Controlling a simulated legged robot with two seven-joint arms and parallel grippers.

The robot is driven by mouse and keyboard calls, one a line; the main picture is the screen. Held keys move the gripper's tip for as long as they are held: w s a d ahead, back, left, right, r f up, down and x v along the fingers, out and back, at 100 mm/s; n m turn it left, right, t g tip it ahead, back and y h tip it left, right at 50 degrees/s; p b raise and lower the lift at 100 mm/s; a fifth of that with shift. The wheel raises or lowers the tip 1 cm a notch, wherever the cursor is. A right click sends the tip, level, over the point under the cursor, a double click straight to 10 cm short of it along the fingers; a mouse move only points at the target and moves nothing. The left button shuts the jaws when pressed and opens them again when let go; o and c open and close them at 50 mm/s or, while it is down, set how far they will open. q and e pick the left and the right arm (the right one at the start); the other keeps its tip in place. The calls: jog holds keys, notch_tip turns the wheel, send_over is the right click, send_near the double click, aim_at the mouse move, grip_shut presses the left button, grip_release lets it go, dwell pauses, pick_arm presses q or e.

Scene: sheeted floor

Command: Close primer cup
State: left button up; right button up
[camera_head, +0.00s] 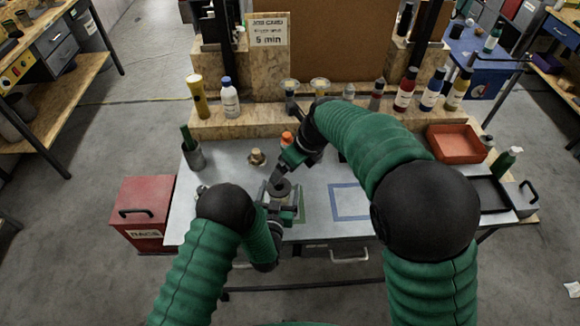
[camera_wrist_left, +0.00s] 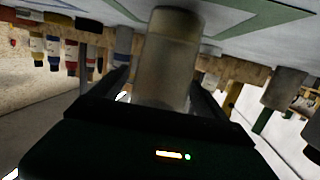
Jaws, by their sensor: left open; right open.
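The primer cup stands on the grey bench top. In the left wrist view it is a cloudy, translucent cylinder (camera_wrist_left: 168,60) between my left fingers. In the head view its round dark top (camera_head: 280,188) shows; I cannot tell whether that is a lid or an open mouth. My left gripper (camera_head: 283,212) is open, with its fingers on either side of the cup. My right gripper (camera_head: 277,178) is open and reaches down from above, its tips close to the dark top. Contact there is too small to tell.
A brass-coloured piece (camera_head: 257,157) and an orange-capped bottle (camera_head: 287,138) stand behind the cup. A grey holder (camera_head: 194,156) is at left. Bottles line the back shelf. A blue square outline (camera_head: 349,216) marks clear bench to the right. A red tray (camera_head: 456,147) is at far right.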

pick_arm(q)
jog(key=b+v, duration=0.2)
jog(key=v, duration=1.3)
jog(key=shift+s, duration=0.15)
jog(key=shift+a, duration=0.15)
